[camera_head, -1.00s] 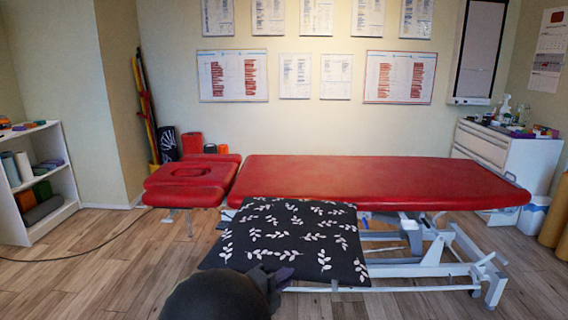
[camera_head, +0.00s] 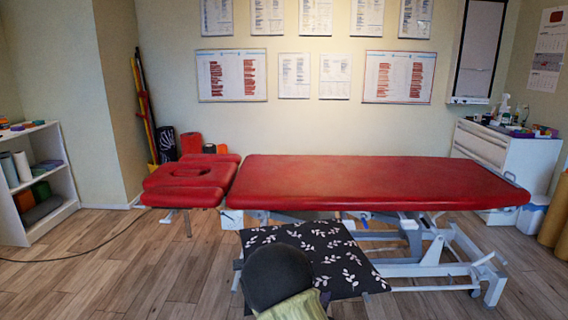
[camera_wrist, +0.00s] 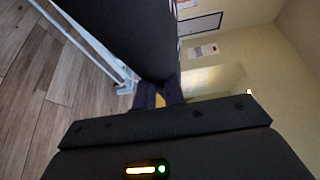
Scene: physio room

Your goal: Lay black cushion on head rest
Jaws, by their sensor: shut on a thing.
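The black cushion (camera_head: 345,262) has a white leaf print and is held in the air in front of the treatment table in the head view. My gripper (camera_wrist: 160,96) is shut on the cushion's near edge in the wrist view, where the cushion (camera_wrist: 125,35) looks plain dark. In the head view my own arm covers the cushion's left-middle part and most of the gripper. The red head rest (camera_head: 180,196) with its face hole is at the table's left end, bare, behind and left of the cushion.
The long red treatment table (camera_head: 370,180) stands on a white metal frame (camera_head: 425,265). A white shelf (camera_head: 50,212) is at far left and a white drawer cabinet (camera_head: 525,160) at back right. The wooden floor left of the cushion is clear apart from a cable (camera_head: 75,250).

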